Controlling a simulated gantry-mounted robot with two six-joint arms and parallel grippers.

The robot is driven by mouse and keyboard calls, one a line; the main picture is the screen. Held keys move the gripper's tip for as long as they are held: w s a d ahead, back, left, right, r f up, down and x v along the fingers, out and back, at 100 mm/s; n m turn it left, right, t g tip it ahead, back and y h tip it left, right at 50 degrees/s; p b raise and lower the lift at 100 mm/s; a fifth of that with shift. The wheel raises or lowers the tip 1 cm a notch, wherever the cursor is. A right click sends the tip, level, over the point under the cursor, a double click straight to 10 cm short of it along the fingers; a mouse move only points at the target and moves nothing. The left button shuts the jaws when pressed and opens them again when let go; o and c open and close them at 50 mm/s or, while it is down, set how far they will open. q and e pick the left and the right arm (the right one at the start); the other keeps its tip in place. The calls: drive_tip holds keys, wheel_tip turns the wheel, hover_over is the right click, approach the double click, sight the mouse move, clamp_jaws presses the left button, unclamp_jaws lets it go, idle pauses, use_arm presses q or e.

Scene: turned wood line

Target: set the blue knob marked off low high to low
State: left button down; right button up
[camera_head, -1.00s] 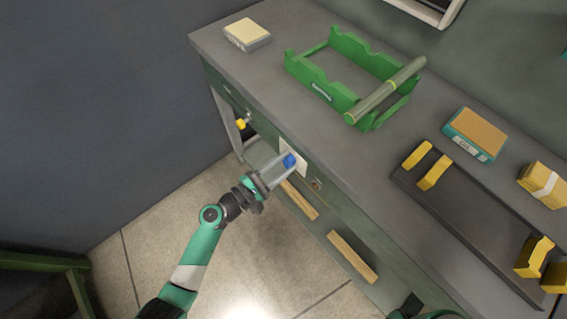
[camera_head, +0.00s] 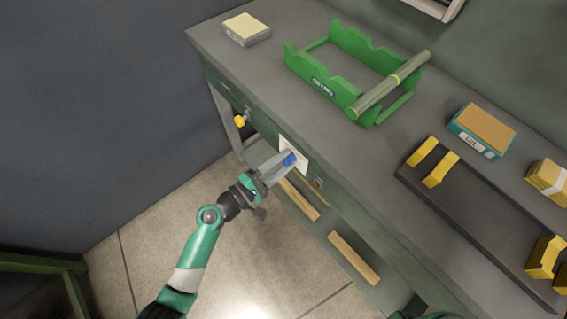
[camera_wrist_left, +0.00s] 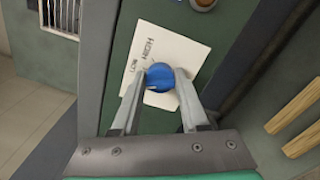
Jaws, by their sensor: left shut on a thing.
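The blue knob (camera_head: 289,158) sits on a white label plate (camera_head: 302,164) on the front of the workbench. My left gripper (camera_head: 284,161) is shut on the knob, with its fingers reaching in from the lower left. In the left wrist view, the knob (camera_wrist_left: 160,74) is between the two fingertips (camera_wrist_left: 160,82), and the label plate (camera_wrist_left: 178,48) shows behind it. HIGH can be made out on the plate; the smaller words are hard to read. I cannot tell which mark the knob points to.
A yellow knob (camera_head: 240,121) is farther left on the bench front. Wooden bars (camera_head: 354,258) are below and to the right. On top are a green cradle (camera_head: 341,92) with a rod (camera_head: 390,87), a dark tray (camera_head: 470,222) and boxes. Open floor lies left.

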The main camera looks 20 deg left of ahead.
use_arm(q)
drive_tip(key=m+b, duration=0.2)
drive_tip(key=m, duration=0.3)
drive_tip(key=shift+f+b, duration=0.15)
drive_tip(key=shift+b, duration=0.15)
idle(0.4)
drive_tip(key=shift+c, duration=2.1)
unclamp_jaws()
drive_tip(key=p+v, duration=0.2)
drive_tip(key=v, duration=0.9)
drive_tip(key=shift+s, duration=0.35)
drive_tip(key=shift+a, duration=0.1)
